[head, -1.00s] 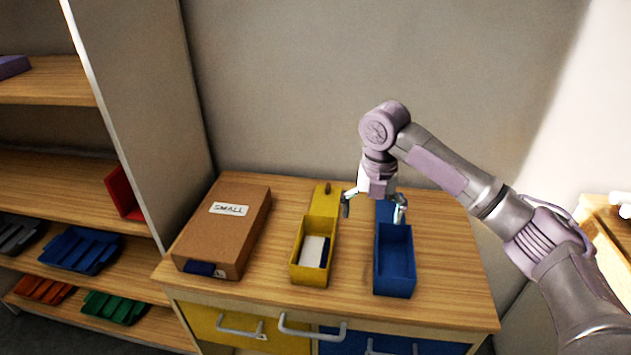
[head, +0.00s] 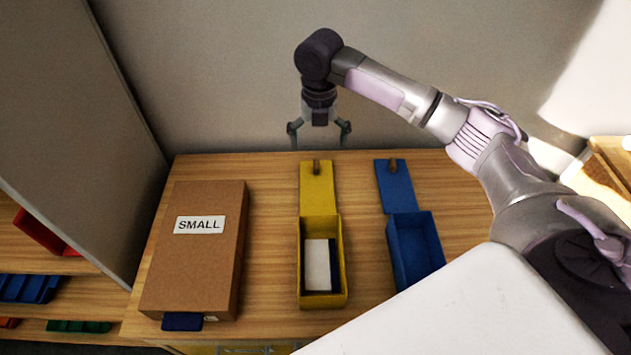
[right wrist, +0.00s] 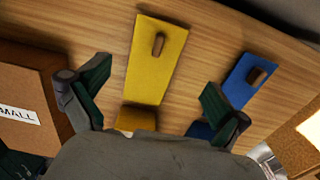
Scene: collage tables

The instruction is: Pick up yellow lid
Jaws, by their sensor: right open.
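The yellow lid (head: 317,188) lies flat on the table behind the yellow box (head: 341,270), with a small brown handle near its far end. The box is open and holds a white block and a dark blue one. My right gripper (head: 319,140) is open and empty, above the table's back edge near the lid's far end. In the right wrist view the yellow lid (right wrist: 157,65) shows between the two spread fingers of my right gripper (right wrist: 150,85), apart from both. My left gripper is not in view.
A blue lid (head: 396,185) and an open blue box (head: 415,248) stand to the right of the yellow ones. A brown box labelled SMALL (head: 195,265) lies at the left. The wall rises close behind the table (head: 270,200).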

